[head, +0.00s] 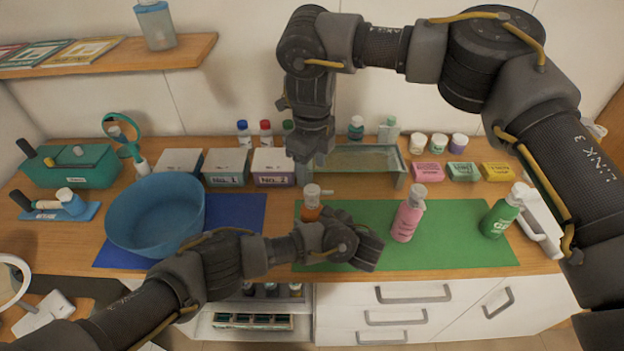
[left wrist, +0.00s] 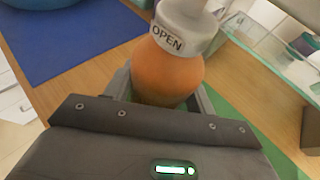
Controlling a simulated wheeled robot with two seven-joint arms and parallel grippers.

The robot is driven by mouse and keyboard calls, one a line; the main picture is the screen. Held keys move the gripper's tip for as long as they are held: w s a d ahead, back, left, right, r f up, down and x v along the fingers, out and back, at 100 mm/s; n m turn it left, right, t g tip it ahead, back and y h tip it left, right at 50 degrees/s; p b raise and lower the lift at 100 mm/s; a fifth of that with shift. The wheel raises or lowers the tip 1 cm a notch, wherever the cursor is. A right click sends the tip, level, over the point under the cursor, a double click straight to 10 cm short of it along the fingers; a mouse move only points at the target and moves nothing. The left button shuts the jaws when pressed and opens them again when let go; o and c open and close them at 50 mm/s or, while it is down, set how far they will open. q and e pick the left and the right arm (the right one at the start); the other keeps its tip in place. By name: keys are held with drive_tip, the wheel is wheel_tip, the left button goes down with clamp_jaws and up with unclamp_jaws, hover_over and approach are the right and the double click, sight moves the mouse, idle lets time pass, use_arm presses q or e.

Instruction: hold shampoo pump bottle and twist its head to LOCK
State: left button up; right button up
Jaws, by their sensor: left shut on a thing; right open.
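An orange pump bottle (head: 311,213) with a pale grey head (head: 312,192) stands at the left part of the green mat. In the left wrist view the orange bottle (left wrist: 168,72) has a grey collar (left wrist: 180,38) marked OPEN facing the camera. My left gripper (head: 322,216) is shut on the bottle body, with one finger on each side. It also shows in the left wrist view (left wrist: 160,98). My right gripper (head: 312,160) is open and points down above and behind the bottle's head, apart from it. The pump's top is cut off in the wrist view.
A pink bottle (head: 408,214) and a green bottle (head: 502,214) stand on the green mat (head: 455,235) to the right. A blue bowl (head: 155,215) stands on the blue mat (head: 237,213) to the left. Boxes (head: 228,166) and a glass-sided tray (head: 365,160) stand behind.

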sight(311, 189)
wheel_tip(311, 189, up, 6)
drive_tip(key=shift+f, duration=0.1)
idle(0.4)
use_arm(q)
drive_tip(key=o, duration=1.3)
drive_tip(key=shift+c, duration=0.2)
use_arm(e)
drive_tip(key=shift+f, duration=0.1)
wheel_tip(311, 189, down, 12)
drive_tip(key=shift+r, duration=0.15)
